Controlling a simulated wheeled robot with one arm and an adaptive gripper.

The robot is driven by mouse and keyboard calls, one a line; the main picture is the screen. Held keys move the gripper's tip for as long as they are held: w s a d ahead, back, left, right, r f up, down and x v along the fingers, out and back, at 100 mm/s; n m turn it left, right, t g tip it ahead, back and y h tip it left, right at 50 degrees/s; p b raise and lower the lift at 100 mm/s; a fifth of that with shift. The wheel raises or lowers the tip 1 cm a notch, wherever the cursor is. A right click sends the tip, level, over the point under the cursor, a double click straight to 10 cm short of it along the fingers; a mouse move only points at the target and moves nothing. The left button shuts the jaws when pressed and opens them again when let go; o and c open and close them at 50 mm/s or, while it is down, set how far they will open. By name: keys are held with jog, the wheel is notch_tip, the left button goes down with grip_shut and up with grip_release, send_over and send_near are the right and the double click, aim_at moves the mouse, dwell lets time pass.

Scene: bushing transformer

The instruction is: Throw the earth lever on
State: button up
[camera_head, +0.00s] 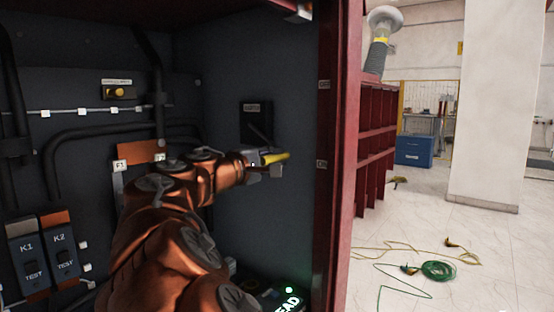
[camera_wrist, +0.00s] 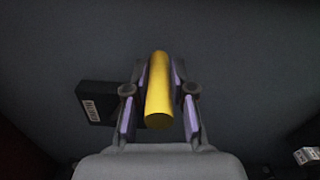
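The earth lever's black box (camera_head: 255,119) is mounted on the dark right-hand wall of the cabinet and carries a small label. Its yellow handle (camera_head: 274,158) sticks out below the box, toward the right. The box (camera_wrist: 96,102) and handle (camera_wrist: 159,92) also show in the wrist view, where the handle stands centred between the fingers. My gripper (camera_head: 263,166) is around the handle. In the wrist view its fingers (camera_wrist: 159,88) lie along both sides of the handle and appear closed on it. The lever's joint with the box is partly hidden.
My arm crosses the cabinet. Two switches marked K1 (camera_head: 29,252) and K2 (camera_head: 60,248) are at lower left, and a yellow button (camera_head: 119,92) is on the back wall. The red cabinet frame (camera_head: 328,150) stands close right of my gripper. A green cable (camera_head: 437,271) lies on the floor outside.

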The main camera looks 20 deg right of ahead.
jog(key=o, duration=0.4)
jog(key=shift+w+f, duration=0.1)
jog(key=v, duration=1.2)
